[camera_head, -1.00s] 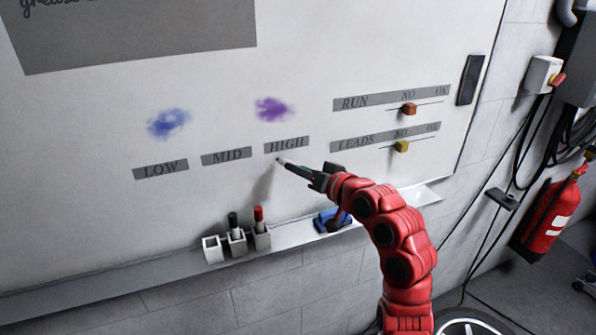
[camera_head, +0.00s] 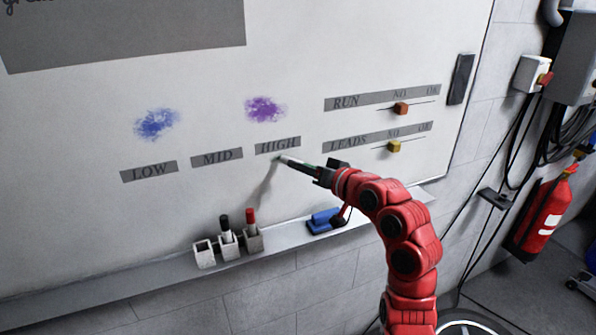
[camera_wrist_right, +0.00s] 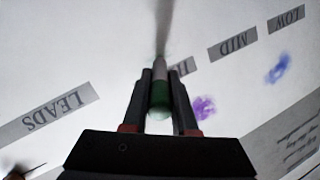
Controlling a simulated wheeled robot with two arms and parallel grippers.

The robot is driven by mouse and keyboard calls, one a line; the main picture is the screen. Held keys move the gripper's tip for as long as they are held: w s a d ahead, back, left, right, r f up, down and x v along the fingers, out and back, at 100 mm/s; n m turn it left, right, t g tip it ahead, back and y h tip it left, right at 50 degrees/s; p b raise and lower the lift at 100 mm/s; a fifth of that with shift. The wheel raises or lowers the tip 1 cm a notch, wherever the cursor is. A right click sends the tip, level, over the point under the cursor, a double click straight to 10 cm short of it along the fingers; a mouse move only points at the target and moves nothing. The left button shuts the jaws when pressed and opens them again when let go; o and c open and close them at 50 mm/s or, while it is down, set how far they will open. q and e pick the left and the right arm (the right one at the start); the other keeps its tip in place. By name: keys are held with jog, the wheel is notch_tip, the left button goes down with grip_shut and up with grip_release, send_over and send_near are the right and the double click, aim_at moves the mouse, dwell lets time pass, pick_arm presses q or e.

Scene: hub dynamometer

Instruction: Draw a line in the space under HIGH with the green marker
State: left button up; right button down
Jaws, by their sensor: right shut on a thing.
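My right gripper (camera_head: 322,177) is shut on the green marker (camera_wrist_right: 159,98). In the head view the marker (camera_head: 292,162) points left, with its tip at the board just below the HIGH label (camera_head: 278,145). In the right wrist view the marker sits between the two fingers (camera_wrist_right: 158,92), and faint green shows around its tip. I cannot tell whether a line is on the board. The HIGH label is partly hidden behind the gripper there. The whiteboard (camera_head: 290,60) fills the wall. My left gripper is not in view.
LOW (camera_head: 149,171) and MID (camera_head: 217,157) labels lie to the left, with blue (camera_head: 157,123) and purple (camera_head: 265,109) smudges above. A ledge (camera_head: 120,279) holds marker cups (camera_head: 204,254), black (camera_head: 225,225) and red (camera_head: 251,218) markers, and a blue eraser (camera_head: 324,219). RUN and LEADS sliders (camera_head: 395,146) are at right.

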jog(key=shift+d, duration=0.1)
jog(key=shift+w+d+b, duration=0.25)
jog(key=shift+d+b, duration=0.25)
jog(key=shift+d, duration=0.15)
jog(key=shift+w+d+b, duration=0.15)
jog(key=shift+d+b, duration=0.35)
jog(key=shift+d, duration=0.15)
jog(key=shift+f, duration=0.1)
jog(key=shift+w+d+b, duration=0.3)
jog(key=shift+d+b, duration=0.2)
jog(key=shift+d, duration=0.15)
